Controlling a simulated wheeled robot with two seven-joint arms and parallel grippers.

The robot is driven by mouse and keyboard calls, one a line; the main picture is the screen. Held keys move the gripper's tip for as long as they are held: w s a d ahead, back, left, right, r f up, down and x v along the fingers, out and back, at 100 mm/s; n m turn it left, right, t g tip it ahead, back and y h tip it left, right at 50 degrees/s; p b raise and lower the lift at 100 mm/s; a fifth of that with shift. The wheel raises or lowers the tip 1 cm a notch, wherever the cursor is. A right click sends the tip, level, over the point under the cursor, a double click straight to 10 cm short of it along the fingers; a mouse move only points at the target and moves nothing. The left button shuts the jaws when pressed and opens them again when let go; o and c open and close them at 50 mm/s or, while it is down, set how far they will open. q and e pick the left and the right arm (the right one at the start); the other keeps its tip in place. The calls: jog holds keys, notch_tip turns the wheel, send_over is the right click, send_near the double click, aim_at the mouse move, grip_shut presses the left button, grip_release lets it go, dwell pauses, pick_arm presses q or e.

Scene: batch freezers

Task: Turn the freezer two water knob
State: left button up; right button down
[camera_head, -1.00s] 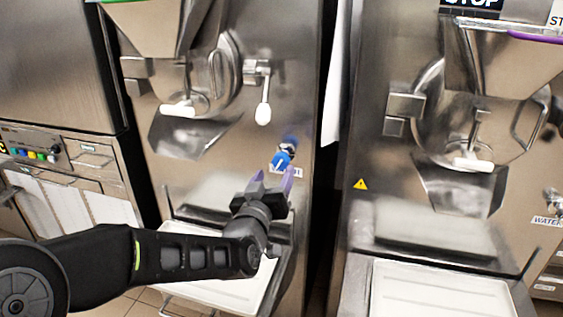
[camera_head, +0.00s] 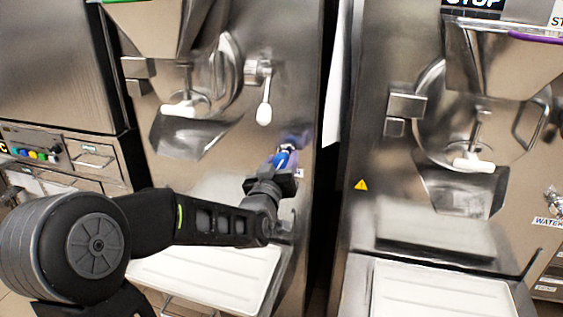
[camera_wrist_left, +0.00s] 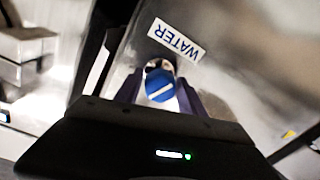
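A blue water knob (camera_head: 284,158) sits on the front panel of the left freezer (camera_head: 308,60), right of its chute. In the left wrist view the blue knob (camera_wrist_left: 160,84) shows a pale line across its face, beside a white WATER label (camera_wrist_left: 176,40). My left gripper (camera_head: 282,160) is at the knob, with a purple finger on each side of it. In the left wrist view the gripper (camera_wrist_left: 162,98) looks open around the knob, with small gaps; contact cannot be told. My right gripper is not in view.
A lever with a white handle (camera_head: 264,114) hangs above the knob. A white tray (camera_head: 215,275) lies below my left arm. The right freezer (camera_head: 375,150) stands across a dark gap, with its own WATER label (camera_head: 546,221) and tray (camera_head: 440,290).

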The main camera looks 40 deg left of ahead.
pick_arm(q)
grip_shut()
jog(key=shift+m, duration=0.4)
jog(key=shift+m+b, duration=0.5)
jog(key=shift+m, duration=0.3)
jog(key=m+b, duration=0.1)
jog(key=m, duration=0.2)
jog(key=shift+f, duration=0.1)
jog(key=m, duration=0.4)
jog(key=shift+t+b, duration=0.3)
jog(key=shift+m, duration=1.7)
